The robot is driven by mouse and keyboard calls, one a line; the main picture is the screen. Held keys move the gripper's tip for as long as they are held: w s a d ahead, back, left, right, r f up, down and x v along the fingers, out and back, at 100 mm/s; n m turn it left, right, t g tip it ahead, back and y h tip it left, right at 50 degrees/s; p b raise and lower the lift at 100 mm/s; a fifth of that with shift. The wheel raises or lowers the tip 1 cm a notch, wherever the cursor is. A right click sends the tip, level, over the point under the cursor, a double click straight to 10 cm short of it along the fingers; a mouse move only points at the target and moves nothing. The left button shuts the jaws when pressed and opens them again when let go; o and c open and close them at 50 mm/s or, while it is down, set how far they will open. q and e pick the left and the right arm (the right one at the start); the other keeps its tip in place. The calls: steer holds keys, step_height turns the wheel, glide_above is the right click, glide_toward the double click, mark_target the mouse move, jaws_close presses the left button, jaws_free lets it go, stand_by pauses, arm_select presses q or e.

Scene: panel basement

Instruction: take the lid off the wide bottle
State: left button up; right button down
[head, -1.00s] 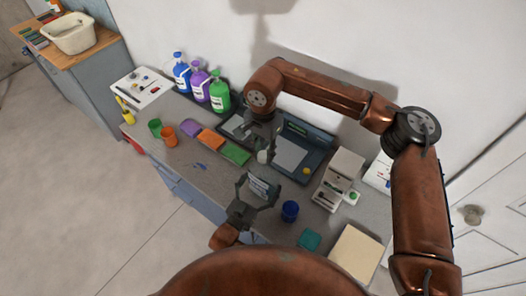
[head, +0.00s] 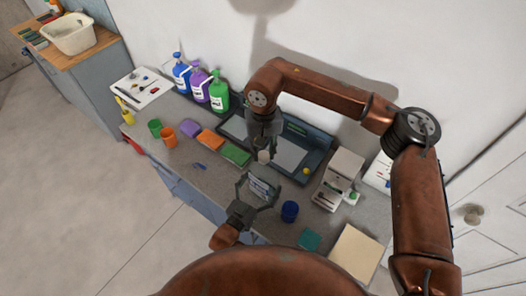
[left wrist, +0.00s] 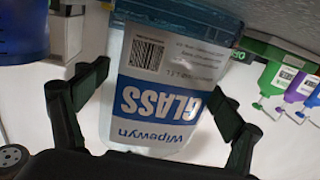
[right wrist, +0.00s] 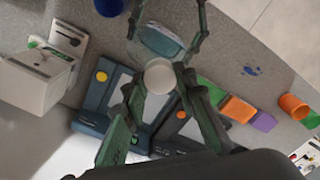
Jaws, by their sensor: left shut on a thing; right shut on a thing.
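The wide bottle (head: 261,186) is clear with a white and blue "GLASS" label and blue liquid. My left gripper (head: 259,191) is shut on its sides. The bottle (left wrist: 165,95) fills the middle of the left wrist view, its label upside down there. The round white lid (head: 263,156) is between the fingers of my right gripper (head: 264,151), which is shut on it. In the head view the lid is above the bottle with a gap between them. In the right wrist view the lid (right wrist: 159,76) appears apart from the bottle (right wrist: 160,40).
A dark tray-like unit (head: 316,153) lies behind on the counter. A blue cup (head: 289,211) stands right of the bottle. Coloured pump bottles (head: 219,94) stand at the back left. Orange (head: 210,139) and green (head: 236,155) pads lie left of the grippers.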

mark_target(264, 155)
steer(key=shift+w+r, duration=0.1)
steer(key=shift+r, duration=0.1)
steer(key=shift+r, duration=0.95)
steer(key=shift+r, duration=2)
arm_select(q)
steer(key=o, duration=2.1)
steer(key=shift+o, duration=0.7)
